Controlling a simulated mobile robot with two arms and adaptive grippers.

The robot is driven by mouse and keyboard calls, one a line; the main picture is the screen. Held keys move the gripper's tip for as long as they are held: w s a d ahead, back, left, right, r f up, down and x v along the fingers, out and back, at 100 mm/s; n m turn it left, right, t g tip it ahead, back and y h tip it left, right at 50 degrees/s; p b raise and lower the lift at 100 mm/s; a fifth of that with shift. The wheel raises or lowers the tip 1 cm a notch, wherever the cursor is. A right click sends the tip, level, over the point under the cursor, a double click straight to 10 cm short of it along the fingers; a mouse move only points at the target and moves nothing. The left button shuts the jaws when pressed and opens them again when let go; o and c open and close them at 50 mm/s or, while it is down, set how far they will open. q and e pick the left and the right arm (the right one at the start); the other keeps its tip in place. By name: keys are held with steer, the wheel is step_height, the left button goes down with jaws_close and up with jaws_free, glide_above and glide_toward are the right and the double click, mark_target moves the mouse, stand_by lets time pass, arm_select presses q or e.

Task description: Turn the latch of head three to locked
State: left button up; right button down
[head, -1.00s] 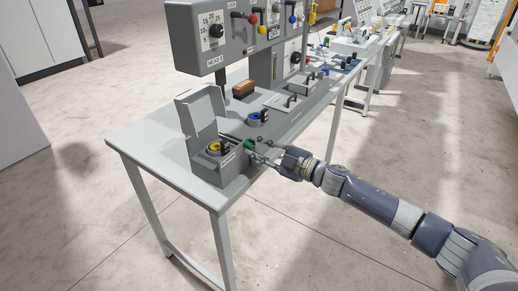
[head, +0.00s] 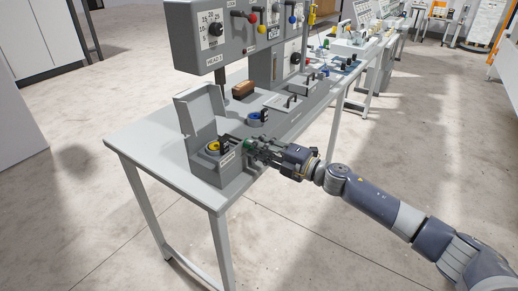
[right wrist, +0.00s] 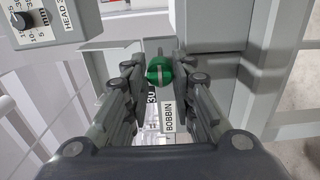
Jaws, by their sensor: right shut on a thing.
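The green latch knob (right wrist: 160,71) sticks out from the side of the grey box with the raised lid, at the table's near end. A light bar runs across its face. A label reading BOBBIN (right wrist: 168,117) is beside it in the right wrist view. My right gripper (right wrist: 158,68) has its fingers on either side of the knob and is shut on it. In the head view the right gripper (head: 252,147) hides most of the green knob (head: 247,144). My left gripper is not in view.
The grey box (head: 207,170) has its lid up and holds a yellow and black round part (head: 212,147). A blue-ringed part (head: 257,118) sits behind it. The HEAD 3 panel (head: 210,64) overhangs the table (head: 150,160). Floor in front is clear.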

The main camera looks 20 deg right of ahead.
stand_by(0.5)
steer(key=c, duration=1.3)
jaws_free()
steer(key=shift+c, duration=0.2)
steer(key=v, duration=1.2)
